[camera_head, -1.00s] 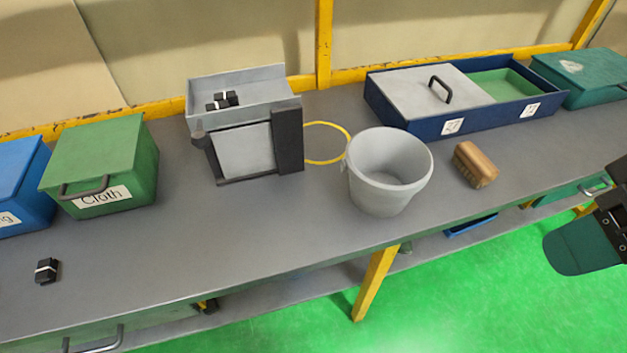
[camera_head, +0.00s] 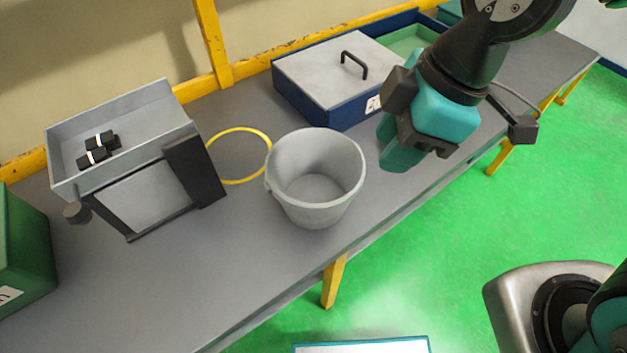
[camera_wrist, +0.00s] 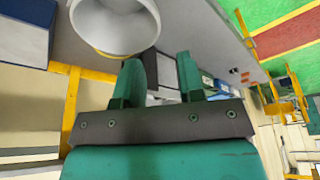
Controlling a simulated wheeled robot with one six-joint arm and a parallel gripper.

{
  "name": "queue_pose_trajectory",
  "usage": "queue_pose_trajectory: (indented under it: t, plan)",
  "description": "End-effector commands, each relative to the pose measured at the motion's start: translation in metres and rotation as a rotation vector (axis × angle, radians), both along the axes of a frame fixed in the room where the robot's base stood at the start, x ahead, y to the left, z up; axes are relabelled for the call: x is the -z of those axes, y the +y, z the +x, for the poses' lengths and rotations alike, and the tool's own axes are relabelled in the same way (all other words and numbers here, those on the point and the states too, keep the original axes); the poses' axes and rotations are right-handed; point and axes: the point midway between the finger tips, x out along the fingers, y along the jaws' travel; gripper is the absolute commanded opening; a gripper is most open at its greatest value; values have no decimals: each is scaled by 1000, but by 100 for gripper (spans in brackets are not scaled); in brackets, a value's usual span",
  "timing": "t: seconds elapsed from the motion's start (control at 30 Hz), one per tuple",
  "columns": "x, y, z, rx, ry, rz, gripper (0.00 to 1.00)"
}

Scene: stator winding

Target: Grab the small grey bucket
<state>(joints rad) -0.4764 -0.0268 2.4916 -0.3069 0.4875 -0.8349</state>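The small grey bucket (camera_head: 312,205) stands upright and looks empty on the grey workbench, near its front edge. It also shows at the top of the wrist view (camera_wrist: 115,22), cut off by the frame edge. My gripper (camera_head: 392,150) is above the bench, to the right of the bucket and apart from it. In the wrist view its two green fingers (camera_wrist: 159,70) are spread with nothing between them.
A yellow ring (camera_head: 238,182) lies left of the bucket, beside a grey stand with a tray (camera_head: 125,140) holding black pieces. A blue box with a grey handled lid (camera_head: 315,75) sits behind. A green bin (camera_head: 22,250) is at far left.

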Motion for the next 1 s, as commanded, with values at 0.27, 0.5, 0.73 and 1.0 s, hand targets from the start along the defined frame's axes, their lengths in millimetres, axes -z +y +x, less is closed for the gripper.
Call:
queue_pose_trajectory:
  t: [0.27,0.5,0.73,1.0]
  plan:
    - [34,17,15,-387,-144,-51,36]
    - [74,28,17,-411,-148,-56,36]
    - [116,41,19,-412,-149,-55,36]
    - [146,51,22,-410,-153,-53,36]
